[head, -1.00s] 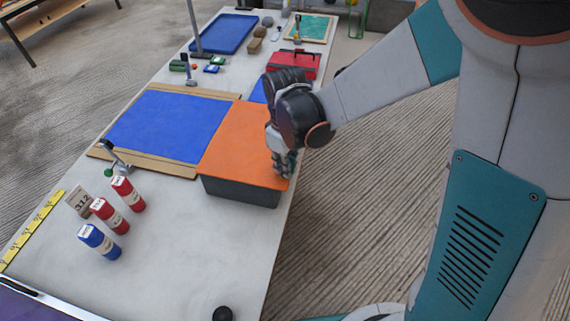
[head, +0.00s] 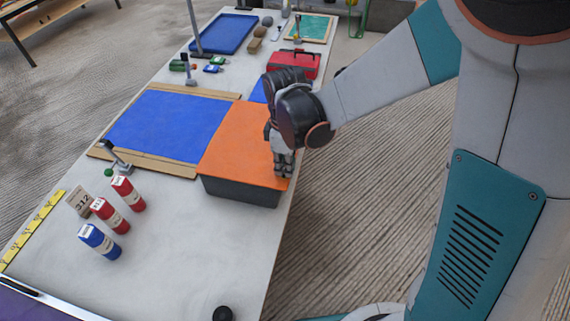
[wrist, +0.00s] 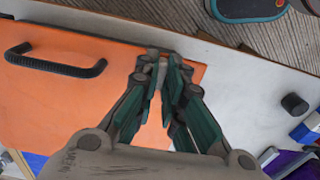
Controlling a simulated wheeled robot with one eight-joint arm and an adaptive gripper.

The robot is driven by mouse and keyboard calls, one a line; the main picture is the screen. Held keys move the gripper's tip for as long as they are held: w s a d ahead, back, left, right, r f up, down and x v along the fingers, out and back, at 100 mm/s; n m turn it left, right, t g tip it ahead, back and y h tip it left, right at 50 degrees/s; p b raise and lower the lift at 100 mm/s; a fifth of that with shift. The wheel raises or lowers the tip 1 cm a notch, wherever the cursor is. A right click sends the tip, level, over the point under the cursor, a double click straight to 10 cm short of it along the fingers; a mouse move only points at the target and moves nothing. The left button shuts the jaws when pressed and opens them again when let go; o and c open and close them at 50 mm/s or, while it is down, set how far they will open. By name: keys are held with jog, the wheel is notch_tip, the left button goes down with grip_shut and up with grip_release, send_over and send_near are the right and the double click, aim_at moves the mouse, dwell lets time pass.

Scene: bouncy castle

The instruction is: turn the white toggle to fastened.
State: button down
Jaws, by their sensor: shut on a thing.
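An orange panel (head: 235,140) lies on top of a grey box (head: 240,191) at the right edge of the table. In the wrist view the orange panel (wrist: 70,105) has a black bar handle (wrist: 55,66) at left. My gripper (head: 284,174) points down at the panel's near right corner. In the wrist view my gripper (wrist: 166,60) has its fingers closed around a small pale piece, the white toggle (wrist: 163,74), near the panel's edge. The fingers hide most of the toggle, so I cannot tell its angle. The head view does not show it.
A blue panel (head: 165,125) in a wooden frame lies left of the box. A red case (head: 293,64) is behind my gripper. A black knob (head: 222,314) sits at the front; the table between is clear.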

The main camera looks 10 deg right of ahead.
jog(key=c, duration=1.7)
grip_release()
jog(key=shift+r, duration=3.8)
